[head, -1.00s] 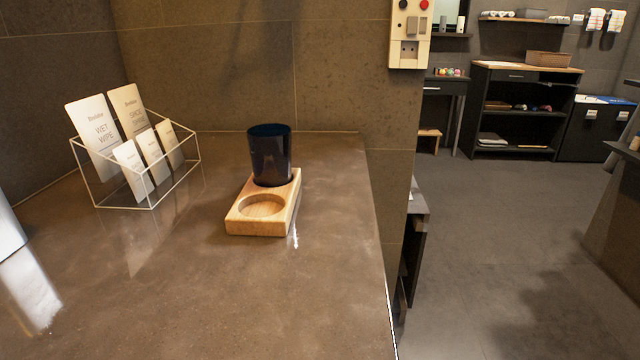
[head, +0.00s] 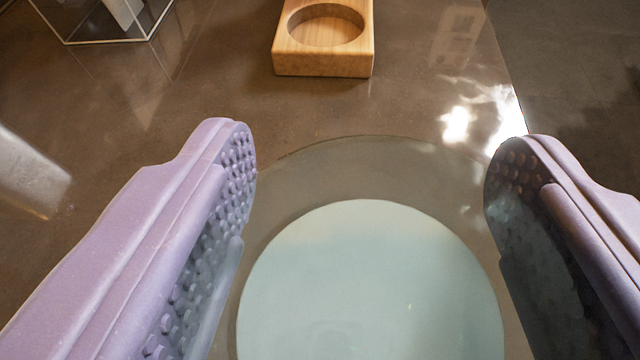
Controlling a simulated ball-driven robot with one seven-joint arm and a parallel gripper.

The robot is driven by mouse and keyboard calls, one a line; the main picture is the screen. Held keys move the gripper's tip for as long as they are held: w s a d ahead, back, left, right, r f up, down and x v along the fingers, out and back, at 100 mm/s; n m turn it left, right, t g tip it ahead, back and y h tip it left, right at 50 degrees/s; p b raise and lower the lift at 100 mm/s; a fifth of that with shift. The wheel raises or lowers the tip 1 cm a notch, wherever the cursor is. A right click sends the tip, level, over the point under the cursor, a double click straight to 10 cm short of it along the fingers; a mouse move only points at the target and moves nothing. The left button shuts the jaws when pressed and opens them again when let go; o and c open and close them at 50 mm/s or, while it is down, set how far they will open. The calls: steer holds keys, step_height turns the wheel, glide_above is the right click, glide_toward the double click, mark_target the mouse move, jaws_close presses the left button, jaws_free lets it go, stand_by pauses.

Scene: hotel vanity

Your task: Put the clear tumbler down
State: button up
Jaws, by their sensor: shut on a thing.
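The clear tumbler (head: 370,275) is between the two lilac, studded fingers of my gripper (head: 374,140), low in the middle of the view. It is see-through, with a faint round rim and a pale blue-green disc inside. The fingers are shut on its sides. Its lower part is cut off by the frame, and I cannot tell whether it touches the counter. The wooden holder (head: 324,62) lies beyond it at the top of the view. Its visible round recess is empty; its far part is out of frame.
The brown polished counter (head: 330,112) is bare between the tumbler and the holder. A wire card rack (head: 105,40) stands at the upper left. The counter's right edge (head: 503,60) runs down past the holder, with darker floor beyond.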

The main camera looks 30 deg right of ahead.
mark_target(363, 236)
step_height(363, 236, down, 3)
steer(key=shift+b, duration=0.35)
steer(key=shift+s+r, duration=0.1)
steer(key=shift+r, duration=0.05)
steer(key=o, duration=0.7)
steer(key=shift+f, duration=0.2)
steer(key=o, duration=0.4)
steer(key=shift+o, duration=0.2)
steer(key=shift+r, duration=0.15)
